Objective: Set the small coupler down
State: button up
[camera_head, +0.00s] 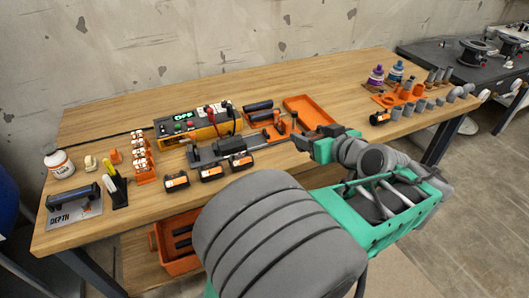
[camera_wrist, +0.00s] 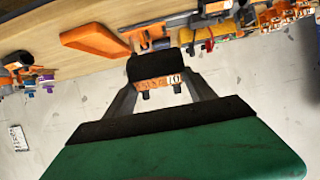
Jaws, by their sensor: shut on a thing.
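My gripper (camera_wrist: 155,82) is shut on a dark piece with an orange label (camera_wrist: 152,68), which I take to be the small coupler. The piece sits between the two dark fingers in the wrist view. In the head view my gripper (camera_head: 303,144) is over the front part of the wooden bench, right of the black tool. The held piece is hard to make out there, and I cannot tell whether it touches the bench.
An orange tray (camera_head: 309,111) lies behind my gripper. Black blocks with orange labels (camera_head: 211,171) line the front left. A yellow-and-black powered box (camera_head: 198,125) stands further back. Grey fittings and an orange rack (camera_head: 403,92) stand at the right. Bare wood (camera_head: 350,92) lies between tray and rack.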

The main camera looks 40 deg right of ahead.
jog(key=w+f, duration=0.3)
jog(key=w, duration=0.1)
jog(key=w+f, duration=0.3)
jog(key=w, duration=0.1)
jog(key=w+a+f, duration=0.1)
jog(key=w+f, duration=0.2)
jog(key=w, duration=0.1)
jog(key=shift+w+a+b, duration=0.1)
jog(key=shift+w+b, duration=0.3)
jog(key=shift+w+f+b, duration=0.2)
jog(key=shift+f, duration=0.85)
jog(key=shift+w+f+b, duration=0.2)
jog(key=shift+f, duration=0.85)
jog(key=o, duration=1.4)
